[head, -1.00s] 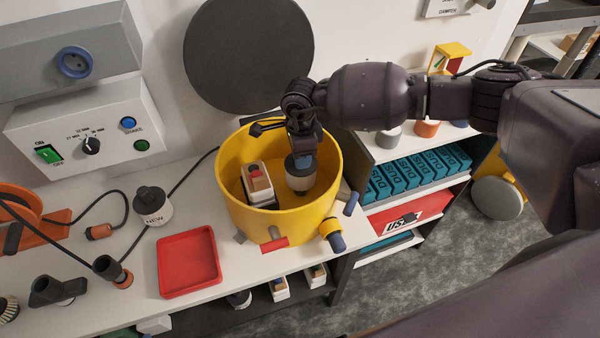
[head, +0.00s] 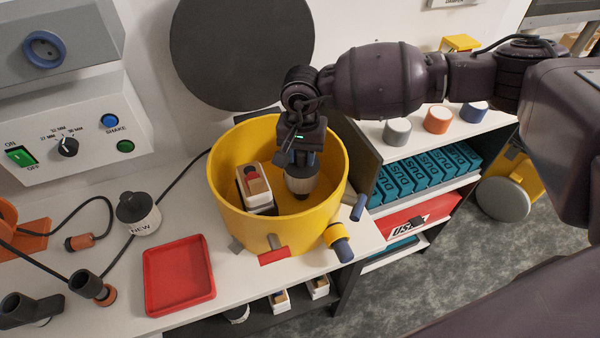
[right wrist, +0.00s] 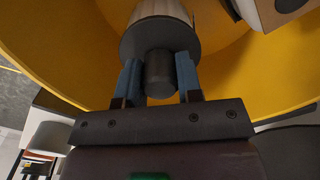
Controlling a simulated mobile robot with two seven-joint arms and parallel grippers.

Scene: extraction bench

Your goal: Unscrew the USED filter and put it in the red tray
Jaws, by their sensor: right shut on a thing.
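The used filter (head: 301,184), pale with a dark grey top, is inside the yellow tub (head: 235,212), right of its middle. Its label is not visible. My right gripper (head: 299,160) reaches down into the tub from above. In the right wrist view its two blue fingers (right wrist: 159,80) are shut on the dark knob of the filter (right wrist: 160,32). Whether the filter is still seated cannot be told. The red tray (head: 180,280) lies empty on the bench, left of the tub. My left gripper is not in view.
A filter marked NEW (head: 138,213) stands on the bench behind the tray. A white and brown block-shaped part (head: 256,190) is inside the tub, left of the gripper. The tub wall rises around the gripper. Hoses (head: 92,288) lie at the left.

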